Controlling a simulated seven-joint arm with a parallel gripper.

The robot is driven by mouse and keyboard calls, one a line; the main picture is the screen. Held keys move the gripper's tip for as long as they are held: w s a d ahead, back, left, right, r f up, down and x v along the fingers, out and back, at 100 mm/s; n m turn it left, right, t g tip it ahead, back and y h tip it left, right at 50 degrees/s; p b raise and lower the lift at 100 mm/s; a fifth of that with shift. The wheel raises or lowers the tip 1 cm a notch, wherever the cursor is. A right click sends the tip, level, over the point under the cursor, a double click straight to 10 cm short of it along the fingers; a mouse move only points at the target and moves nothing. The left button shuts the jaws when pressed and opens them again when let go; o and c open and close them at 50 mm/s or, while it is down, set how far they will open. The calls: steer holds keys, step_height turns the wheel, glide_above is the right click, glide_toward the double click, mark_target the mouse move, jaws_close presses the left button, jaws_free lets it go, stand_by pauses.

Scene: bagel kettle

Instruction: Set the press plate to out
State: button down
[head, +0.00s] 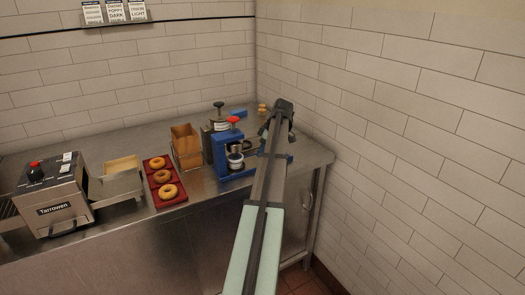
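A blue press (222,150) with a red knob (233,120) stands near the right end of the steel counter. A round metal and white part (235,160) sits at its front. Its blue base reaches right, partly hidden behind my arm. I cannot clearly make out the press plate or its setting. My gripper (265,131) is at the far end of my arm, just right of the press's upper part in the picture. Its fingers are small and dark, and I cannot tell whether they are open or touching anything.
A dark-knobbed container (218,112) stands behind the press. Left of it are a brown open box (186,147), a red tray (170,203) with bagels, and a toaster (52,200). The tiled wall (400,130) is close on the right.

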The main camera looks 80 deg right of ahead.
steer(key=s+d, duration=0.7)
steer(key=shift+s+d, duration=0.4)
steer(key=c, duration=1)
jaws_free()
steer(key=shift+o, duration=0.2)
steer(key=v, duration=1.4)
steer(key=shift+f, duration=0.1)
